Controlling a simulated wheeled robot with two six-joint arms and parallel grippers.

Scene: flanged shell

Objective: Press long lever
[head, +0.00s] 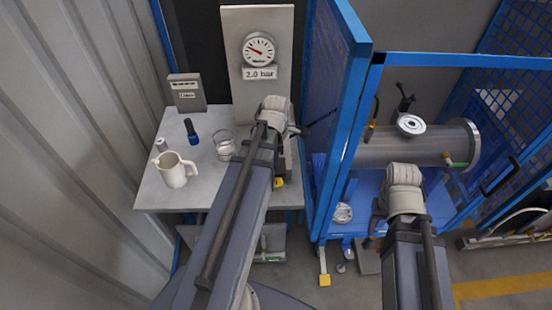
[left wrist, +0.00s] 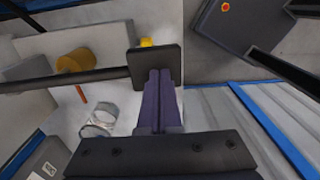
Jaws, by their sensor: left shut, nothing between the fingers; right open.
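In the left wrist view a long dark bar (left wrist: 65,82), likely the long lever, runs in from the left edge to a flat dark plate (left wrist: 146,66). My left gripper (left wrist: 160,78) is shut and empty. Its purple fingers overlap the plate in this view; I cannot tell whether they touch it. In the head view my left arm reaches to the gauge panel (head: 229,62) and hides the fingers and most of what lies below the gauge. My right gripper (head: 405,186) is at the blue cage's front, away from the panel; its fingers are hard to make out.
A grey table (head: 164,196) holds a white jug (head: 174,171), a glass (head: 224,150) and a dark blue object (head: 191,131). A gauge (head: 258,50) above reads about 2.0 bar by its label. A blue cage post (head: 345,140) stands close right of my left arm.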

